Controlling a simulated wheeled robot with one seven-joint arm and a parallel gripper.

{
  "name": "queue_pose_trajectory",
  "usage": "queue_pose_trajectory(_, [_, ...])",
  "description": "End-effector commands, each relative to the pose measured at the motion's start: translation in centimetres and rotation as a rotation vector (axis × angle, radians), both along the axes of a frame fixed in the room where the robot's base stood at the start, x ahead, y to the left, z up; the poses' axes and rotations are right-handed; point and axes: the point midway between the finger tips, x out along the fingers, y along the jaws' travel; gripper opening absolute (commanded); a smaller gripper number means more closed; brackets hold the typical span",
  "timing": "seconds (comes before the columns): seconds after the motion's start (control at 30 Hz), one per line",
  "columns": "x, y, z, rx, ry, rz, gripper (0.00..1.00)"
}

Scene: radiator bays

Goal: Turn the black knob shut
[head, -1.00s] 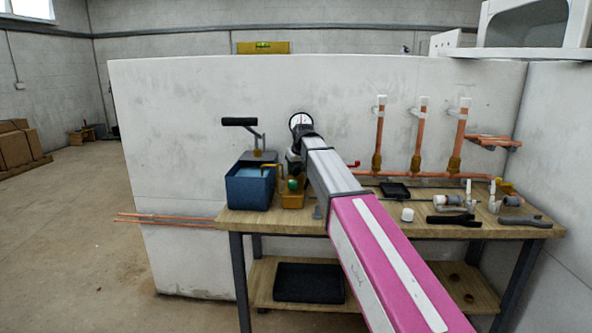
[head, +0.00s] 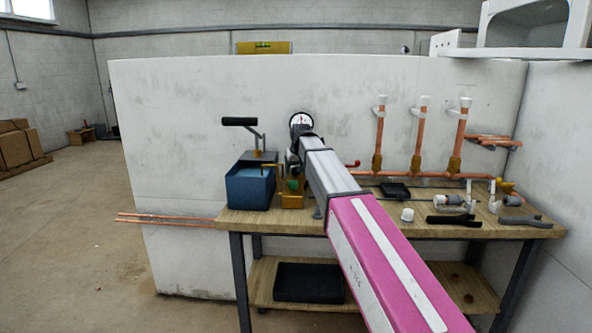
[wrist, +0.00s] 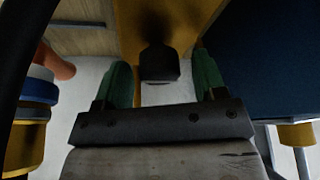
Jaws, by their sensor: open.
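The black knob (wrist: 158,64) shows in the wrist view, on a yellow body (wrist: 190,20). My gripper (wrist: 163,80) is open, with one green finger on each side of the knob and a visible gap to each. Whether the knob lies fully within the depth of the fingers I cannot tell. In the head view my gripper (head: 293,184) is at the small yellow body (head: 292,202) on the workbench (head: 270,220), right of the blue tank. The knob cannot be made out there, and my arm covers part of that area.
The blue tank (head: 248,190) stands close to the gripper and fills the right of the wrist view. A black-handled lever (head: 240,122) rises above it. A gauge (head: 301,120) is behind my wrist. Copper pipes (head: 416,150) and loose fittings (head: 455,203) occupy the bench's right side.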

Motion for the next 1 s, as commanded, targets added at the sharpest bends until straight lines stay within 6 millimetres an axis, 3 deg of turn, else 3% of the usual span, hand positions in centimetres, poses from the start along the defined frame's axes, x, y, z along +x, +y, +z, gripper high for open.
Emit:
queue_pose_trajectory(0.27, [-0.8,-0.3,2.1,0.001,-0.002,0.0,0.64])
queue_pose_trajectory(0.7, [-3.4,-1.2,8.7,0.001,-0.002,0.0,0.64])
queue_pose_trajectory(1.0, [-3.9,-1.4,10.0,0.0,0.001,0.0,0.64])
